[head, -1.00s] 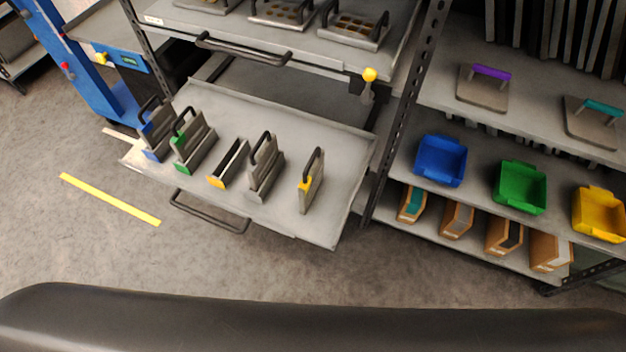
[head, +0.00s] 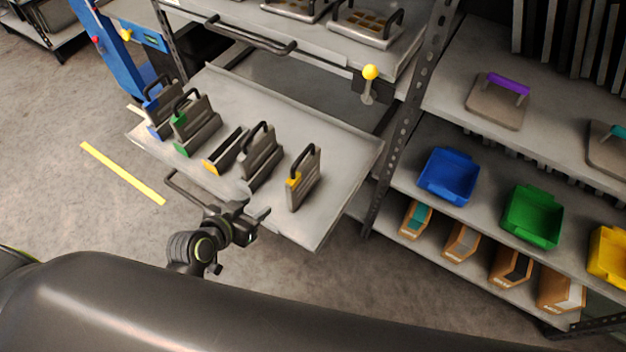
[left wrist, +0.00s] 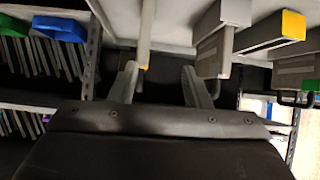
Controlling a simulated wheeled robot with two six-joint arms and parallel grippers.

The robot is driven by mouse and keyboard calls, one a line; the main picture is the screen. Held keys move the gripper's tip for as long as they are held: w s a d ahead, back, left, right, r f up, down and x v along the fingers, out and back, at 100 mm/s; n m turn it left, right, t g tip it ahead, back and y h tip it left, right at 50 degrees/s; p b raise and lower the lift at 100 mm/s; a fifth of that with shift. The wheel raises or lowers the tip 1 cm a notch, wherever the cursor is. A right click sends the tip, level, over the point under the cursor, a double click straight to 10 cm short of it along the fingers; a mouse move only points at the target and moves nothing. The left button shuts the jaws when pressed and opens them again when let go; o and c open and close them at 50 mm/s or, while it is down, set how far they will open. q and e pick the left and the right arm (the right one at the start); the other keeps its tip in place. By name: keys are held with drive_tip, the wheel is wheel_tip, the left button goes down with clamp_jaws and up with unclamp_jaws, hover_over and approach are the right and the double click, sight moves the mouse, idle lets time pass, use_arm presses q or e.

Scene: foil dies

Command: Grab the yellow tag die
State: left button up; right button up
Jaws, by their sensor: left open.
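The yellow tag die (head: 304,182) is a grey upright plate with a black handle and a yellow tag. It stands at the right end of the row on the pulled-out shelf (head: 345,165). My left gripper (head: 254,213) is open and empty, near the shelf's front edge, left of and nearer than the die. In the left wrist view the die (left wrist: 147,35) shows edge-on, beyond the gap between the open fingers (left wrist: 158,72); no contact is visible. My right gripper is not in view.
A grey die (head: 262,158) with a black handle stands left of it. Further left are a low yellow-ended holder (head: 226,152), a green tag die (head: 192,125) and a blue tag die (head: 160,108). A rack with a blue bin (head: 448,176) and a green bin (head: 532,214) stands right.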

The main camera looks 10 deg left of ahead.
use_arm(q)
wheel_tip(320, 180, up, 6)
drive_tip(key=d+m+h, duration=0.1)
drive_tip(key=d, duration=0.2)
approach(300, 169)
drive_tip(key=shift+t, duration=0.4)
drive_tip(key=x, duration=0.9)
drive_tip(key=shift+w+d+f, duration=0.2)
drive_tip(key=shift+w+f, duration=0.05)
drive_tip(key=shift+c, duration=0.4)
clamp_jaws()
drive_tip(key=shift+w+r, duration=0.15)
drive_tip(key=shift+r, duration=0.05)
